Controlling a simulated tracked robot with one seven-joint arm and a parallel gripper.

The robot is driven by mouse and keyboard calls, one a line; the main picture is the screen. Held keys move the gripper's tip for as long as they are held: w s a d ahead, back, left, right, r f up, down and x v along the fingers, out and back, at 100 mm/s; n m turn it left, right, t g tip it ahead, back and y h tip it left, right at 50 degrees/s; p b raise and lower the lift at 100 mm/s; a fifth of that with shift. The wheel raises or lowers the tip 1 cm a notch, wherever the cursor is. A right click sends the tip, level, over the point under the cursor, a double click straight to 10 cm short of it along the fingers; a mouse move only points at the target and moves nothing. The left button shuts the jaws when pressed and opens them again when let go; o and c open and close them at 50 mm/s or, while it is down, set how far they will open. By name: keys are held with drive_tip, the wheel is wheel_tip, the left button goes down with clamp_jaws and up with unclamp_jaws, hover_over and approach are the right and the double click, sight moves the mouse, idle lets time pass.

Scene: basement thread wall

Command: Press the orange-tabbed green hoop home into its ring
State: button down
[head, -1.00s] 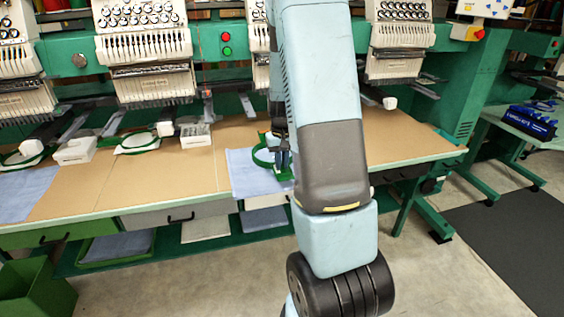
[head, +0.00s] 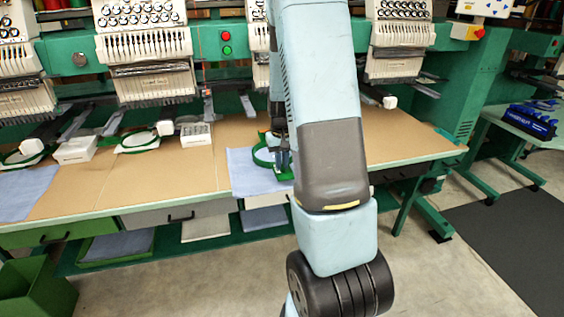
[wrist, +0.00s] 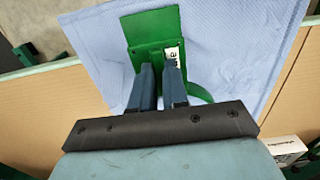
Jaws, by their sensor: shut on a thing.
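The green hoop (head: 262,158) lies low over a blue cloth on the table, just left of my arm in the head view. A small orange patch shows at its far side. In the wrist view a green plate (wrist: 150,24) with a partly hidden white label lies at my fingertips, and a green curved band (wrist: 201,92) runs out to the right from behind the fingers. My gripper (wrist: 158,68) points down at the plate, its two blue fingers close together and shut on a green part of the hoop. My fingers and arm hide part of the hoop, so its seating in the ring cannot be told.
The blue cloth (head: 243,176) hangs over the table's front edge. Embroidery heads (head: 147,55) stand close behind. Another green hoop (head: 139,141) and white boxes (head: 75,150) sit to the left. The brown tabletop (head: 402,135) right of my arm is mostly clear.

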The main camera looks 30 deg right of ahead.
drive_tip(key=shift+f, duration=0.95)
idle(1.3)
drive_tip(key=c, duration=1.1)
unclamp_jaws()
drive_tip(key=shift+o, duration=0.2)
wheel_tip(320, 180, up, 13)
drive_tip(key=s+a+r+n+t, duration=0.2)
drive_tip(key=s+a+r+t, duration=0.1)
drive_tip(key=s+a+r, duration=0.9)
drive_tip(key=s+a+r+n+t, duration=0.1)
drive_tip(key=s+a+r, duration=0.3)
drive_tip(key=s, duration=0.7)
drive_tip(key=shift+a+r+t, duration=0.3)
drive_tip(key=shift+a+t, duration=0.5)
drive_tip(key=shift+a, duration=0.05)
